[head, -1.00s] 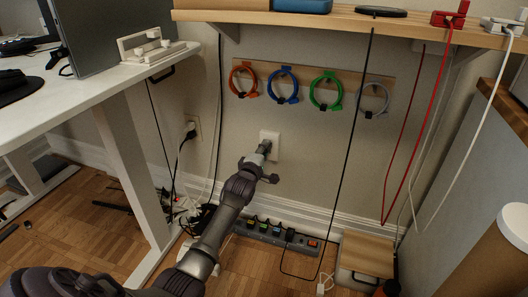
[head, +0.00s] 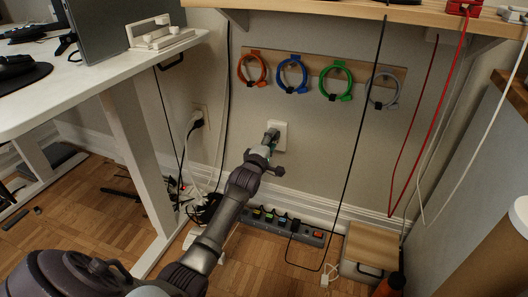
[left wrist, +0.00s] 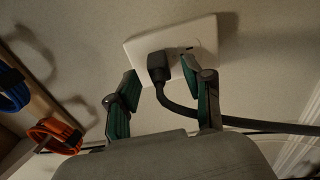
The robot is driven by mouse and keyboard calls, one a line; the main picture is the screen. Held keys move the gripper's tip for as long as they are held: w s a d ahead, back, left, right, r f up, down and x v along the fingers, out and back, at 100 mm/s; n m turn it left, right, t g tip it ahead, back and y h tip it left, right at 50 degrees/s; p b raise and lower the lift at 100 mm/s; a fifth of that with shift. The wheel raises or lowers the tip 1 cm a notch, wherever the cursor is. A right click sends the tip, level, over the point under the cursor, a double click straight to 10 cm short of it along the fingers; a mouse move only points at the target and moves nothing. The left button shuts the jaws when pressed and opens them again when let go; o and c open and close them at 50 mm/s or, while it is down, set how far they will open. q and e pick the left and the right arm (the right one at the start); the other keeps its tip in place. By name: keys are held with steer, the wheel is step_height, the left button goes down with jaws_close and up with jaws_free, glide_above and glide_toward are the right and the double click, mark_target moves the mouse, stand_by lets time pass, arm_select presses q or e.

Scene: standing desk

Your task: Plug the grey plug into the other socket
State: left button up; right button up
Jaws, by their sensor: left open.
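The dark grey plug (left wrist: 157,66) sits in the left outlet of the white wall plate (left wrist: 204,34) in the left wrist view, its cord curving away to the right. The outlet to its right (left wrist: 188,48) looks empty. My left gripper (left wrist: 160,76) is open; its green-padded fingers are on either side of the plug, apart from it. In the head view the plug (head: 271,136) shows small at the plate (head: 281,127), with my left gripper (head: 263,149) just in front of it. My right gripper is not in view.
A second wall outlet (head: 205,109) with a black plug (head: 198,123) is to the left. A power strip (head: 306,234) lies on the floor below. Coloured cable loops hang on a wooden rail (head: 310,62) above. A black cable (head: 352,130) hangs to the right, and a desk leg (head: 137,150) stands left.

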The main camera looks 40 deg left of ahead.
arm_select(q)
steer(key=v, duration=1)
